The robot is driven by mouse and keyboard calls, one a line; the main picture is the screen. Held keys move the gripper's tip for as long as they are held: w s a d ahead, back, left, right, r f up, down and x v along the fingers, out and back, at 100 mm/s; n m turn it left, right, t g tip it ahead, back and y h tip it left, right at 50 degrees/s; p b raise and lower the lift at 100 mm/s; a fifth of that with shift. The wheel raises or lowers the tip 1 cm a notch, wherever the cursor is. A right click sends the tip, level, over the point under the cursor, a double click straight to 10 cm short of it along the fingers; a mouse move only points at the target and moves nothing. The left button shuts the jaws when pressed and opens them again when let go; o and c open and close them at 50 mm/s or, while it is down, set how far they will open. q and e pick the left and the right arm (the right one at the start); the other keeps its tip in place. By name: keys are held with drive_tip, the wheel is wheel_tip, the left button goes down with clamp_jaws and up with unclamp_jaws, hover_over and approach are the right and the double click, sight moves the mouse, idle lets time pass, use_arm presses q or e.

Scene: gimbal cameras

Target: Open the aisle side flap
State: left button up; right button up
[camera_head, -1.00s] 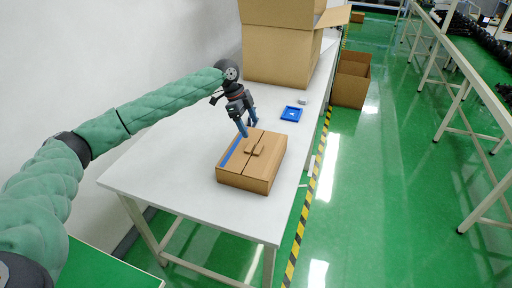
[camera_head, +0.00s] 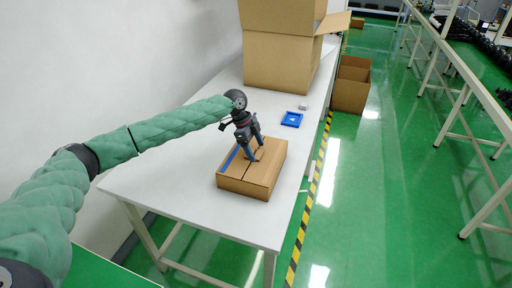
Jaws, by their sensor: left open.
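A small brown cardboard box (camera_head: 264,182) lies on the white table near its front right edge. Its top flaps meet along a seam, with a blue strip (camera_head: 229,158) along the left side of the top. The aisle is to the right, so the right-hand flap (camera_head: 270,161) lies on the aisle side; it looks closed. My left gripper (camera_head: 255,160) is open, pointing down, with its fingertips at the middle of the box top by the seam. The fingers hide the small tab there. I cannot tell whether they touch the cardboard. My right gripper does not show.
A large open carton (camera_head: 278,62) stands at the table's back. A blue tray (camera_head: 291,119) and a small grey item (camera_head: 304,107) lie behind the small box. Another carton (camera_head: 351,88) is on the floor. The table's left part (camera_head: 160,180) is clear.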

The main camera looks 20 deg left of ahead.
use_arm(q)
drive_tip(key=shift+d+f, duration=0.2)
drive_tip(key=shift+f, duration=0.3)
drive_tip(key=c, duration=1.4)
drive_tip(key=shift+r, duration=0.1)
